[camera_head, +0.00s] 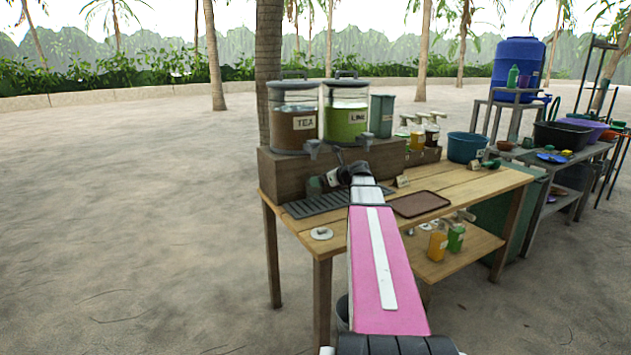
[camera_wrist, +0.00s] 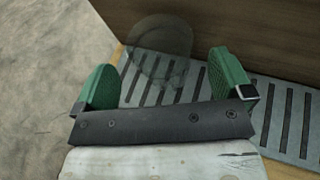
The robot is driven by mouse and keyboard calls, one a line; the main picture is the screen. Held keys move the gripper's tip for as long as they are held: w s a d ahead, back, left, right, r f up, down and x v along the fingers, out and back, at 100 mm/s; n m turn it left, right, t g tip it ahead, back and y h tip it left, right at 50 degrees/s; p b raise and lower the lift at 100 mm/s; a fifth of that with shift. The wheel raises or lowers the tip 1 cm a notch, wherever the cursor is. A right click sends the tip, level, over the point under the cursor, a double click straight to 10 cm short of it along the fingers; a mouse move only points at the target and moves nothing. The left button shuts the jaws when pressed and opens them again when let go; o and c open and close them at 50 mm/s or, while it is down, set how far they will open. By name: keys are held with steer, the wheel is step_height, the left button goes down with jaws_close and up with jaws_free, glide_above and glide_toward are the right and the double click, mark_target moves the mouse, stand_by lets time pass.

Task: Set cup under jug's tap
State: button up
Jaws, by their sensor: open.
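Two clear jugs stand on a wooden riser: a brown one labelled TEA (camera_head: 292,122) and a green one labelled LIME (camera_head: 345,118). The TEA jug's tap (camera_head: 312,147) and the LIME jug's tap (camera_head: 367,140) face the front, above a grey slotted drip tray (camera_head: 318,203). A clear see-through cup (camera_wrist: 158,62) shows faintly in the wrist view, on or just above the tray near the riser (camera_wrist: 245,28). My gripper (camera_wrist: 170,82) is open, its green fingers to either side of the cup's near part. In the head view my gripper (camera_head: 322,184) is low over the tray; the cup cannot be made out there.
A brown tray (camera_head: 420,204) and a small card (camera_head: 402,181) lie right of my arm. A white disc (camera_head: 321,234) lies at the table's left front corner. Bottles (camera_head: 418,140), a blue tub (camera_head: 466,147) and a grey-green container (camera_head: 381,115) stand farther right.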

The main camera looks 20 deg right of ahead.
steer(key=v, duration=0.7)
